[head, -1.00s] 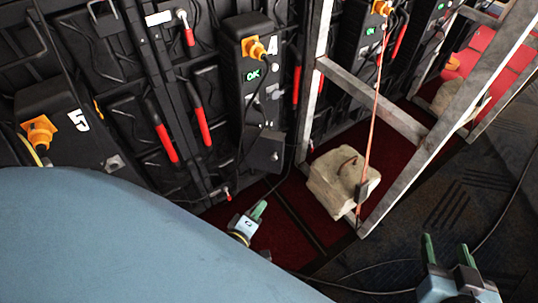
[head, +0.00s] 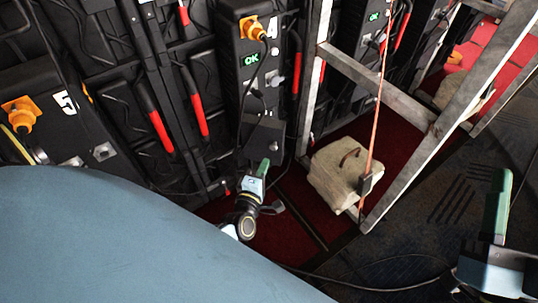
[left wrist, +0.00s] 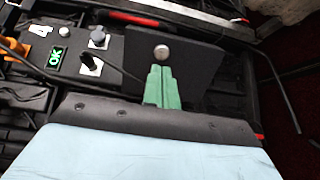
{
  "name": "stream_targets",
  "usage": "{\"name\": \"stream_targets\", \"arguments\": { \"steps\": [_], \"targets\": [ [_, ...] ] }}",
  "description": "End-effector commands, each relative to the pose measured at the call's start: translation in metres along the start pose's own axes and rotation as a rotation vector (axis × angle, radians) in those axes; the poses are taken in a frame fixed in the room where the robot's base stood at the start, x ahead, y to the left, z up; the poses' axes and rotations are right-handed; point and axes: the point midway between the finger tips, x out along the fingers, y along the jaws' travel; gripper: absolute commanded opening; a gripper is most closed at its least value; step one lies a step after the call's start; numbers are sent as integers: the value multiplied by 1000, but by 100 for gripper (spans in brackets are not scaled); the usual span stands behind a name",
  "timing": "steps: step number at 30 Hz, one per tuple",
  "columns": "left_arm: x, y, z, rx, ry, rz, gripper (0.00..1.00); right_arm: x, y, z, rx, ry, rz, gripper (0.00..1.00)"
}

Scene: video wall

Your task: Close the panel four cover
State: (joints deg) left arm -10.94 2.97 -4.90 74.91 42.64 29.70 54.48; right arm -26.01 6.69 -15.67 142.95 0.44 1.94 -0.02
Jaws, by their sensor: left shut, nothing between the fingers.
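Panel four (head: 252,85) is a tall black box with a white 4, a green OK display and an orange plug at its top. Its dark cover (head: 268,137) is at the lower end, swung away from the exposed sockets. In the left wrist view the cover (left wrist: 195,62) is a flat black plate with a round silver knob (left wrist: 161,52). My left gripper (head: 264,166) is shut and empty just below the cover; in the left wrist view its green fingertips (left wrist: 158,86) overlap the cover close to the knob, contact unclear. My right gripper (head: 496,210) is at the lower right, seen edge-on.
Panel five (head: 50,115) stands at the left. A metal frame (head: 375,85) with an orange strap (head: 376,110) rises right of panel four. A beige bag (head: 342,180) sits on the red floor by it. Cables hang by the panels. Open carpet lies at the lower right.

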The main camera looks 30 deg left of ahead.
Motion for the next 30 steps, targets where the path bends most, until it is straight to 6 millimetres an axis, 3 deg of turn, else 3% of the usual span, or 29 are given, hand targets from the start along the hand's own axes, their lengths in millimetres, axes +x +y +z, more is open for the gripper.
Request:
{"name": "stream_targets", "arguments": {
  "steps": [6, 12, 30],
  "targets": [
    [33, -2, 0, 1, 0, 1, 0, -5, -1, -14, 0, 172, -4, 52],
    [47, -1, 0, 1, -1, -1, 0, -9, -1, -23, 0, 252, -5, 52],
    [49, 0, -5, -2, 36, -1, 0, -8, -1, -25, 0, 256, -5, 52]
  ]
}}
